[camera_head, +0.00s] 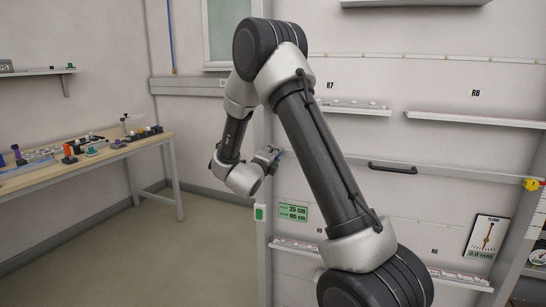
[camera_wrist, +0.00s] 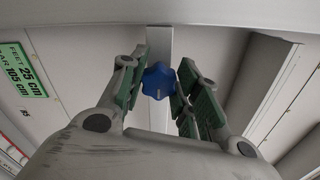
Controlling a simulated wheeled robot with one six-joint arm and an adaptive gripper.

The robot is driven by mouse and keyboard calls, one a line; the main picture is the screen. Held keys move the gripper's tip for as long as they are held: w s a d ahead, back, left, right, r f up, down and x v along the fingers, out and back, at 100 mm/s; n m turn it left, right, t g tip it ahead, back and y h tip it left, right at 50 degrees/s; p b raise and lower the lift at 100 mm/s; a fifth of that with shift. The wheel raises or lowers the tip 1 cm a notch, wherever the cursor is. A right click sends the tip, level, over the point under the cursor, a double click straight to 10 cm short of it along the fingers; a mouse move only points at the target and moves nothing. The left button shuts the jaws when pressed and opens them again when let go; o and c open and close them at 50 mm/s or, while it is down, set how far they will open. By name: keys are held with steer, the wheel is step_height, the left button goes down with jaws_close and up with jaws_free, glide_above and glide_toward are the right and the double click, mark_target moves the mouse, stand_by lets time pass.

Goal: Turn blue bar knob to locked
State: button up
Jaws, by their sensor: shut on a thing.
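In the wrist view the blue knob (camera_wrist: 158,80) has a lobed, star-like rim and sits at the front of a light grey upright. My gripper (camera_wrist: 160,82) has its green-padded fingers on both sides of the knob and is shut on it. A faint mark shows on the knob's face, but I cannot read its setting. In the head view my gripper (camera_head: 273,155) is at the grey post left of the panel.
A green sign (camera_head: 293,211) reads feet 25 cm, bar 105 cm. A dark handle (camera_head: 392,167) and a yellow knob (camera_head: 530,184) are on a rail to the right. A gauge board (camera_head: 486,237) stands at far right. A workbench (camera_head: 90,165) with small items is left; floor between is clear.

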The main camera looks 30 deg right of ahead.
steer(key=o, duration=1)
steer(key=v, duration=1.2)
